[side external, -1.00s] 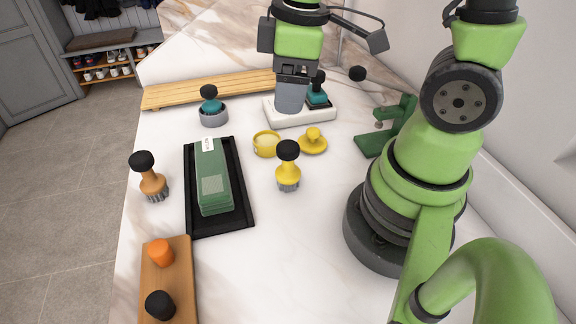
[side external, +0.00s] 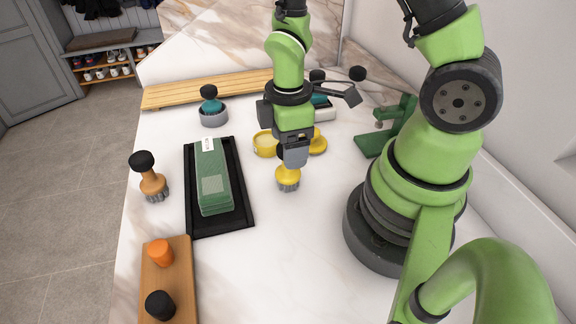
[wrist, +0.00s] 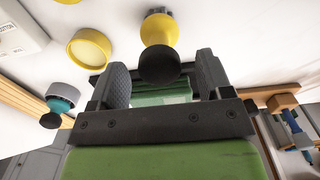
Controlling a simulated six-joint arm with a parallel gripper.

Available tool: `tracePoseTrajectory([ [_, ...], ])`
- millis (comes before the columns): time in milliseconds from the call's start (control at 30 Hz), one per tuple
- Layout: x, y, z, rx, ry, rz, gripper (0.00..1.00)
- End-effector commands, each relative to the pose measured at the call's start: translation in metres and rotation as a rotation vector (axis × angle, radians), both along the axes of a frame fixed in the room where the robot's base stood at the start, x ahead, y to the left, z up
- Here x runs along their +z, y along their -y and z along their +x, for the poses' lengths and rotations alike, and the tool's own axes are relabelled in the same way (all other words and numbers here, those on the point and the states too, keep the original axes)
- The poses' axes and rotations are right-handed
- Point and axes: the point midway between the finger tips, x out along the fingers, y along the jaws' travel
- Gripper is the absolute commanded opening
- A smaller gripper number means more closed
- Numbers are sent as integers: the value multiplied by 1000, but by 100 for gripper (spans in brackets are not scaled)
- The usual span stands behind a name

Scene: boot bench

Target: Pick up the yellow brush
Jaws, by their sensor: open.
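The yellow brush (side external: 287,180) stands upright on the marble top in the side external view, bristles down. Its black knob is hidden there behind my gripper (side external: 293,160), which is directly above and around the brush's upper part. In the wrist view the yellow brush (wrist: 158,30) shows its black knob just ahead of my gripper (wrist: 162,80). The two grey fingers are apart, with the knob roughly between their lines and nothing held. I cannot tell whether a finger touches the knob.
A yellow dish (side external: 264,144) and a yellow lidded piece (side external: 318,143) stand close behind the brush. A black tray (side external: 240,205) with green packs lies to the left. An orange-brown brush (side external: 152,184) stands beyond it. A green stand (side external: 375,144) is at right.

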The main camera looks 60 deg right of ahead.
Motion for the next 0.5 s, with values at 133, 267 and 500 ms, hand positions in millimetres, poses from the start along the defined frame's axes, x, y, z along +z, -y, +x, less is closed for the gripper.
tracePoseTrajectory([
  [133, -19, 0, 0, 1, -5, -2, 72],
  [267, -28, 0, 1, 0, -2, 2, 72],
  [500, -29, 0, 1, -1, 0, 3, 72],
])
